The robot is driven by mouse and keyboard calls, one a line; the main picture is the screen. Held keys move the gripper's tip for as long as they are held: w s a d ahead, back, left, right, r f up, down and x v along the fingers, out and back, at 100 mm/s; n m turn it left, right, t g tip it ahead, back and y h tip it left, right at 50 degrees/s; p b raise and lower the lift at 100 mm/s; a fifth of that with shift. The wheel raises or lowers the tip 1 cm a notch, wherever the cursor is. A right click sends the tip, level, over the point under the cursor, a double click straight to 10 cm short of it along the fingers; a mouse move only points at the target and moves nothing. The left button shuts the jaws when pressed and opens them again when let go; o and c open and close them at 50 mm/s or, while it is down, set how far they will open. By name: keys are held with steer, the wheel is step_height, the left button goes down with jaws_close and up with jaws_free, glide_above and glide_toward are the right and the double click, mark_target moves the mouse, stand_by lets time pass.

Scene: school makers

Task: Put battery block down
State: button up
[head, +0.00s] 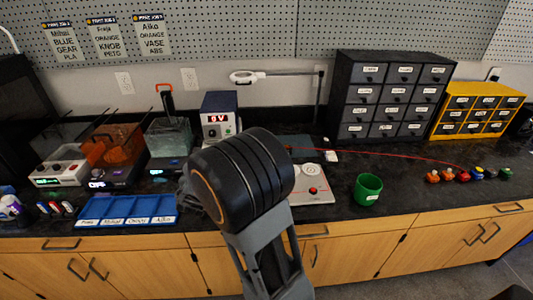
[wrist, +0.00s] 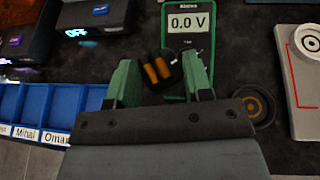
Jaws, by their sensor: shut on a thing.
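The battery block (wrist: 158,68) is a small black piece with orange-copper cells. In the wrist view it sits between the green fingers of my gripper (wrist: 160,78), which is shut on it. Just beyond it is a green meter (wrist: 174,44) with a lit screen reading 0.0 V. The block overlaps the lower left part of the meter in the picture; I cannot tell whether it touches it or the bench. In the head view my arm hides the gripper and the block.
A blue compartment tray (head: 128,223) with name labels lies at the left front. A white plate device (head: 318,196) and a green cup (head: 368,188) stand to the right. Several small coloured pieces lie at the far right. Dark bench (head: 410,180) is clear between cup and pieces.

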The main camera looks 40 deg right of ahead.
steer(key=s+d+r+m+g+h+b, duration=0.1)
steer(key=s+d+r+m+g+h, duration=0.15)
steer(key=d, duration=0.95)
steer(key=s+d+r+m+g+h+b, duration=0.1)
steer(key=s+d+r+m+g+h, duration=0.2)
steer(key=d, duration=1)
steer(key=w+d+f, duration=0.4)
steer(key=d, duration=0.2)
steer(key=shift+f+y+p, duration=0.2)
steer(key=shift+y+p, duration=0.25)
steer(key=shift+m, duration=0.25)
steer(key=w+d+f, duration=0.2)
steer(key=f, duration=0.1)
steer(key=d+f, duration=0.1)
steer(key=shift+w+d+f, duration=0.1)
steer(key=shift+w+f, duration=0.25)
steer(key=shift+w, duration=0.05)
steer(key=shift+w+d+f+t, duration=0.25)
steer(key=shift+w+d+f, duration=0.15)
steer(key=shift+f, duration=0.25)
steer(key=shift+f+b, duration=0.45)
steer(key=shift+f, duration=1.1)
steer(key=shift+f, duration=0.2)
steer(key=o, duration=1)
steer(key=shift+o, duration=0.2)
steer(key=shift+r, duration=0.1)
